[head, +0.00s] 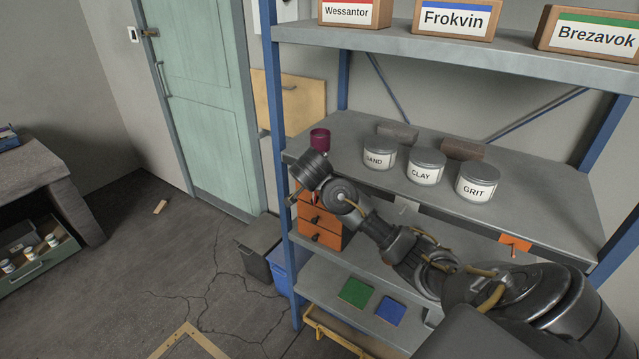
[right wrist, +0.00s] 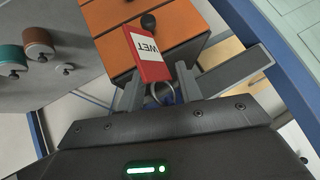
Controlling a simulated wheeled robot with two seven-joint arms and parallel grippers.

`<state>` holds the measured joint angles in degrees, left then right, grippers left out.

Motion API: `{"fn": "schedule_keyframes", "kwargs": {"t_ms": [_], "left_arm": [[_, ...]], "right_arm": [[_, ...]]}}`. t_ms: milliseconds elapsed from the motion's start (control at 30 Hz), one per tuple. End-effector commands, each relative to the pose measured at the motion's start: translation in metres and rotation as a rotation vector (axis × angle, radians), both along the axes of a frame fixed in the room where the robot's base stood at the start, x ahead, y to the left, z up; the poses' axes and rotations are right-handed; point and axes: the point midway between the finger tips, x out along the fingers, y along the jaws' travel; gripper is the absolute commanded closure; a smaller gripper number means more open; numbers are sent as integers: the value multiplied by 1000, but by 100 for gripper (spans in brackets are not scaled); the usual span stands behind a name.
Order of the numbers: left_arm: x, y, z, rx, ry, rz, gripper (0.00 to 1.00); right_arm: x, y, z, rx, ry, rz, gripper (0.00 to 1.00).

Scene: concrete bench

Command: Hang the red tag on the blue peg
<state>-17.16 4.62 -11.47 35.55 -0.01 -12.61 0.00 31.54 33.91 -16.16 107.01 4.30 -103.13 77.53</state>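The red tag (right wrist: 150,55), with a white label reading WET, shows in the right wrist view in front of the orange drawers. A pale ring (right wrist: 152,92) is at its lower end, and a small blue piece (right wrist: 170,97), apparently the blue peg, shows at the ring. Whether the ring is around it I cannot tell. My right gripper (right wrist: 158,72) has its fingers apart, one on each side of the tag's lower end, with gaps visible. In the head view, my right arm's wrist reaches the shelf's left side; tag and peg cannot be made out there. My left gripper is out of view.
Orange drawers (head: 323,234) stand on a lower shelf beside the blue upright (head: 279,130). Jars (head: 425,170) and a maroon cup (head: 320,138) stand on the shelf above. Grey and blue bins (head: 287,268) are on the floor at left. An orange piece (head: 515,243) hangs at the right.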

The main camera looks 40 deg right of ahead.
Motion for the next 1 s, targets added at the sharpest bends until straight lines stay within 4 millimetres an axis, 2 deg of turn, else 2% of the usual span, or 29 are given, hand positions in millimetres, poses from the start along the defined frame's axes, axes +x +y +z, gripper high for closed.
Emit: {"fn": "schedule_keyframes", "kwargs": {"t_ms": [167, 400, 467, 600, 800, 1000], "left_arm": [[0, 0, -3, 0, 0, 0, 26], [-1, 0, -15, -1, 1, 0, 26], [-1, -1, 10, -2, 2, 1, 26], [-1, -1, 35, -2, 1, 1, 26], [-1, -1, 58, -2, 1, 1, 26], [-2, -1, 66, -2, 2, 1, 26]], "right_arm": [[-3, 5, 6, 0, -4, 2, 65], [-28, 29, 38, 0, -8, 2, 65], [-33, 32, 54, -2, 1, -1, 65], [-42, 40, 65, -2, 2, -1, 65], [-51, 50, 74, -1, 1, -2, 65], [-55, 54, 75, 1, 1, -3, 65]]}}
